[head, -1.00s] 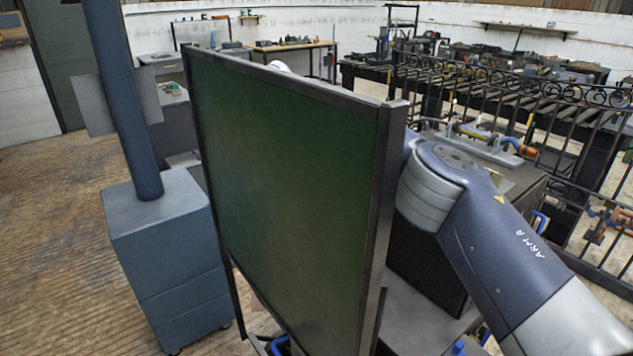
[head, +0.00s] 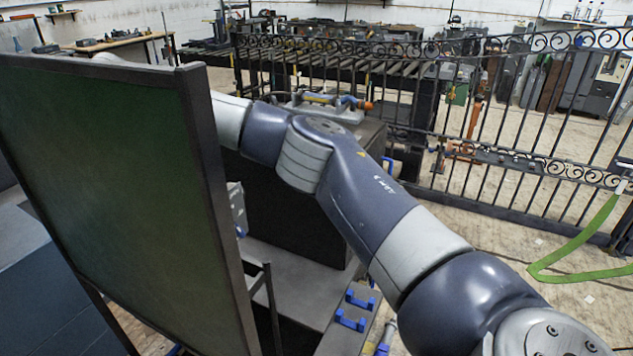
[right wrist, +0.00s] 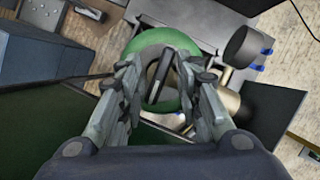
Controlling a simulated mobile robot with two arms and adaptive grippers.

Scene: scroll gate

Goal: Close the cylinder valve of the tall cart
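In the right wrist view my right gripper (right wrist: 163,75) is open, with one finger on each side of a dark upright part (right wrist: 161,72) that looks like a valve handle. Whether the fingers touch it I cannot tell. Below it is a round green top (right wrist: 152,43), perhaps a gas cylinder, partly covered by the fingers. In the head view my right arm reaches from the lower right to behind a dark green screen (head: 105,170), which hides the right gripper and the cylinder. The left gripper is not in view.
The framed screen stands close in front. A dark box (head: 295,215) with a blue-and-orange tool (head: 335,101) on top stands behind my arm. Blue handles (head: 350,320) sit at the lower middle. A black scroll gate (head: 460,120) and a green hose (head: 580,245) are to the right.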

